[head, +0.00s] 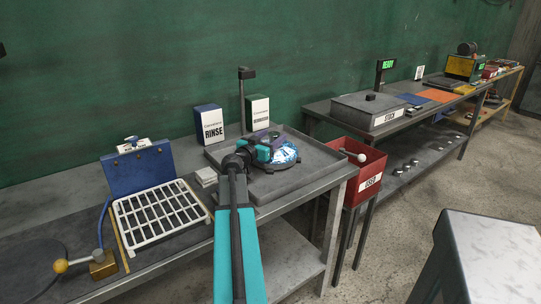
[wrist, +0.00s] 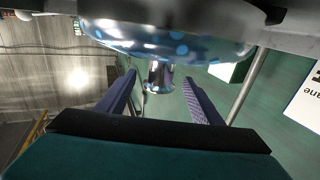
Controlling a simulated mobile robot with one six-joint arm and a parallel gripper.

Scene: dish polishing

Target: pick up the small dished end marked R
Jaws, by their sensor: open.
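A shiny dished end (head: 286,153) with blue and white patches sits on a dark round fixture in the grey tray (head: 310,143). I cannot make out an R on it. My gripper (head: 268,143) is over it and partly hides it in the head view. In the wrist view the shiny dished surface (wrist: 160,38) with blue spots crosses the top, and a short metal stub (wrist: 160,77) sticks out from it. My gripper (wrist: 158,85) shows two purple fingers, open, one on each side of the stub. I see a gap on both sides.
A rinse box (head: 209,124) and another box (head: 257,111) stand behind the tray. A white rack (head: 160,212) is left, a red bin (head: 362,172) right. A grey lidded stock box (head: 370,112) stands on the farther bench. The floor at right is clear beside a pale-topped table (head: 490,245).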

